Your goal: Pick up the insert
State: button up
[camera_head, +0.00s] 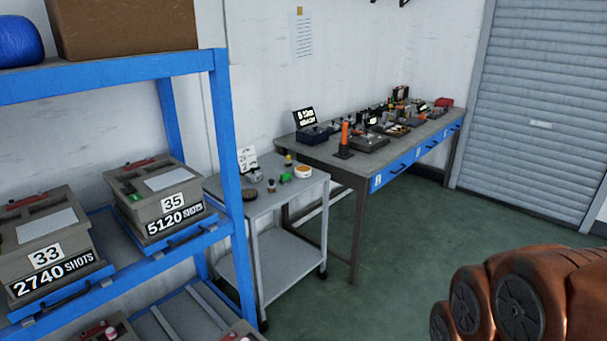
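No insert can be told for sure in the head view; the small parts here are too small to name. A grey wheeled cart (262,209) holds a few small items: a green piece (286,177), a dark upright piece (271,185), a round white and orange piece (302,170) and a dark disc (250,196). Behind it, a long workbench (359,167) carries many small tools and parts, among them an orange upright cylinder (345,135) on a dark base. My gripper is not in view. Copper-brown rounded links at the lower right look like my folded arm.
A blue rack (228,150) on the left holds grey mould boxes marked 33 (40,233) and 35 (158,190). A brown box (125,28) and a blue object (18,42) sit on top. Green floor (400,260) is open before the bench. A roller shutter (540,100) closes the right.

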aim_at(254, 176)
jog(key=z, duration=0.4)
jog(key=i, duration=3.7)
jog(key=u, duration=3.8)
